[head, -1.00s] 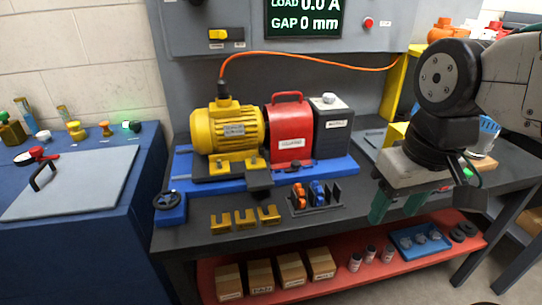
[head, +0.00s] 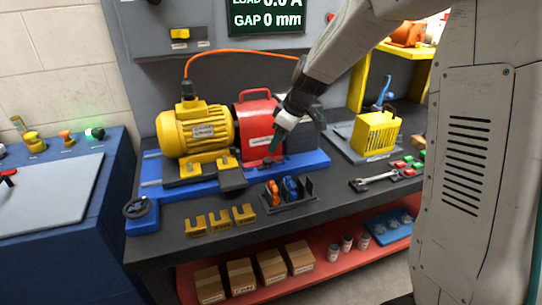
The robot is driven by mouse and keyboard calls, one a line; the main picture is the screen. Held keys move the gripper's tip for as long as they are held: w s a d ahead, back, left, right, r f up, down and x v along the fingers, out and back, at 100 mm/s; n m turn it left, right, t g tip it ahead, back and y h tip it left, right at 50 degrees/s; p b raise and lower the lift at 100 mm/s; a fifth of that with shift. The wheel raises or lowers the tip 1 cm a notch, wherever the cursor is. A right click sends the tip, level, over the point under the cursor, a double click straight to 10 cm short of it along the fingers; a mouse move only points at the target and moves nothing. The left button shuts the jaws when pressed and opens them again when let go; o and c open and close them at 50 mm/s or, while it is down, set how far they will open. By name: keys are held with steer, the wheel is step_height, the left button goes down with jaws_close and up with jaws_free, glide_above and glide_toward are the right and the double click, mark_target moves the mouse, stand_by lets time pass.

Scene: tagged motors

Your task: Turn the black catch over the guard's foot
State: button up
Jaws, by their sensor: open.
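The red guard (head: 257,128), with a handle on top, stands on the blue base (head: 310,160) right of the yellow motor (head: 197,130). My arm hides most of the grey block behind.
Yellow shims (head: 220,219) and a black rack (head: 296,196) with orange and blue pieces lie on the bench front. A yellow cage (head: 374,134) and a wrench (head: 378,178) are to the right. An orange cable (head: 235,54) runs above the motor.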

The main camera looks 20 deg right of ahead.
mark_target(269, 160)
steer(key=x, duration=0.7)
steer(key=shift+a+f, duration=0.1)
steer(key=shift+f, duration=0.05)
steer(key=shift+c, duration=0.3)
steer(key=c, duration=0.9)
